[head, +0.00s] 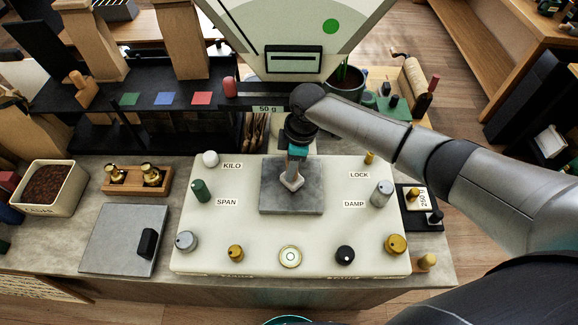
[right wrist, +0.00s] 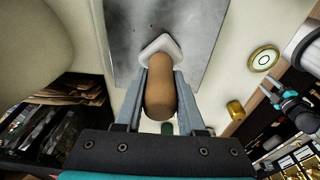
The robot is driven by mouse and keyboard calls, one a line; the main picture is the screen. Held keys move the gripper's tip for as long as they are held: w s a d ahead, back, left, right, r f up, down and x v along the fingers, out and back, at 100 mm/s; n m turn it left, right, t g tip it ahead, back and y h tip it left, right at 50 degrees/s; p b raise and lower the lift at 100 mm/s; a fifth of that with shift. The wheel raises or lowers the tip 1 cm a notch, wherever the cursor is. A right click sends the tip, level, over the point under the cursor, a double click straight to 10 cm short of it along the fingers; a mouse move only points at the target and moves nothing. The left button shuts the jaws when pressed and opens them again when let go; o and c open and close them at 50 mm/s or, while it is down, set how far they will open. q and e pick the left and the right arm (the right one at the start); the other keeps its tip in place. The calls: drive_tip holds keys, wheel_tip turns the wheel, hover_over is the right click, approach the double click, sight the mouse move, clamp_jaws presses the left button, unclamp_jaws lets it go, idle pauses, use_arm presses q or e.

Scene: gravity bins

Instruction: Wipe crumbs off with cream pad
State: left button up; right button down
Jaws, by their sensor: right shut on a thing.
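The cream pad (head: 292,182) is a small light block at the middle of the grey weighing plate (head: 311,201). My right gripper (head: 297,152) stands above it. In the right wrist view the gripper is shut around the pad's brown handle (right wrist: 160,85), and the cream pad (right wrist: 161,47) lies at or just over the plate (right wrist: 192,25). I cannot tell if it touches. A few faint dark specks show on the plate; crumbs are hard to make out. What seems to be my left gripper (right wrist: 277,96) shows small at the right wrist view's right edge, its opening unclear.
Knobs stand around the plate on the cream panel (head: 240,215), including a green SPAN knob (head: 200,190) and a grey DAMP knob (head: 381,193). A grey slab (head: 115,240) with a black handle and a bin (head: 48,186) of brown contents are at left.

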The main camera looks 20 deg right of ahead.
drive_tip(key=shift+w+d+b, duration=0.25)
drive_tip(key=shift+w+d, duration=0.2)
drive_tip(key=shift+d, duration=0.3)
drive_tip(key=shift+w+d+b, duration=0.2)
drive_tip(key=shift+w+d, duration=0.25)
drive_tip(key=shift+d, duration=0.3)
drive_tip(key=shift+a, duration=0.1)
drive_tip(key=shift+s+a+p, duration=0.45)
drive_tip(key=shift+a+p, duration=0.15)
drive_tip(key=shift+a, duration=0.1)
drive_tip(key=shift+s+a+f, duration=0.2)
drive_tip(key=shift+s+a, duration=0.35)
drive_tip(key=shift+a, duration=0.25)
drive_tip(key=shift+s, duration=0.1)
drive_tip(key=shift+s+a+f, duration=0.1)
drive_tip(key=shift+a, duration=0.1)
drive_tip(key=shift+s+a, duration=0.4)
drive_tip(key=shift+a, duration=0.3)
drive_tip(key=shift+s+a, duration=0.35)
drive_tip(key=shift+a, duration=0.3)
